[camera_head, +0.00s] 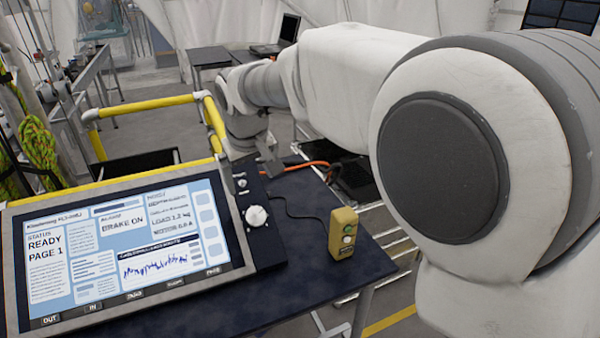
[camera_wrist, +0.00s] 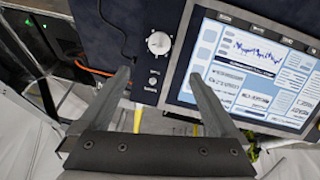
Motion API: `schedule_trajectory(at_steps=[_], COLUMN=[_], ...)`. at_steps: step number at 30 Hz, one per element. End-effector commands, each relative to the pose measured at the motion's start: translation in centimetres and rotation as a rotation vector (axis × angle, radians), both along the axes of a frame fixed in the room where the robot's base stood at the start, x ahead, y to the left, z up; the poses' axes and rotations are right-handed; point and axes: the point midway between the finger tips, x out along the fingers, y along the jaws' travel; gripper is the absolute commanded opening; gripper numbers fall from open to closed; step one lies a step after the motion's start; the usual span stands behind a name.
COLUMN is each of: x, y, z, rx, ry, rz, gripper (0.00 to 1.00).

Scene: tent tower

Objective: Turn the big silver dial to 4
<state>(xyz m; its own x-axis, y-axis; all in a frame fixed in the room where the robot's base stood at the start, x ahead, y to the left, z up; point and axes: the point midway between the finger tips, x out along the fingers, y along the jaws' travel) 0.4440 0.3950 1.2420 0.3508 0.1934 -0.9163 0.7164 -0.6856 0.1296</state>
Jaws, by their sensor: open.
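The big silver dial (camera_head: 257,216) sits on the dark panel strip (camera_head: 262,245) to the right of the screen. It also shows in the wrist view (camera_wrist: 158,43), ahead of my fingers and near the middle. The number marks around it are too small to read. My gripper (camera_wrist: 160,85) is open and empty, with its two fingers spread apart. In the head view my gripper is above and beyond the dial, partly hidden by my arm. The fingers are apart from the dial.
The screen (camera_head: 120,250) reads READY, PAGE 1 and BRAKE ON. A yellow control box (camera_head: 343,233) with buttons stands on the dark table (camera_head: 310,255), right of the dial. Small switches (camera_head: 241,183) sit on the strip. A yellow railing (camera_head: 145,105) rises behind. An orange cable (camera_head: 305,165) runs nearby.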

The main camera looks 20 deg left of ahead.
Motion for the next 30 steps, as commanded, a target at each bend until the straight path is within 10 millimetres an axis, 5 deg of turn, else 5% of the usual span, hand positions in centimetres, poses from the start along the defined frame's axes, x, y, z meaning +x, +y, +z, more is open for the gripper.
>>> schedule_trajectory(at_steps=[21,30], x=[4.7,5.9], y=[2.5,3.2], z=[-12.4,-15.3], rx=[-0.003,0.0], ry=[0.003,-0.001], rz=[-0.001,-0.001], gripper=[0.96,0.96])
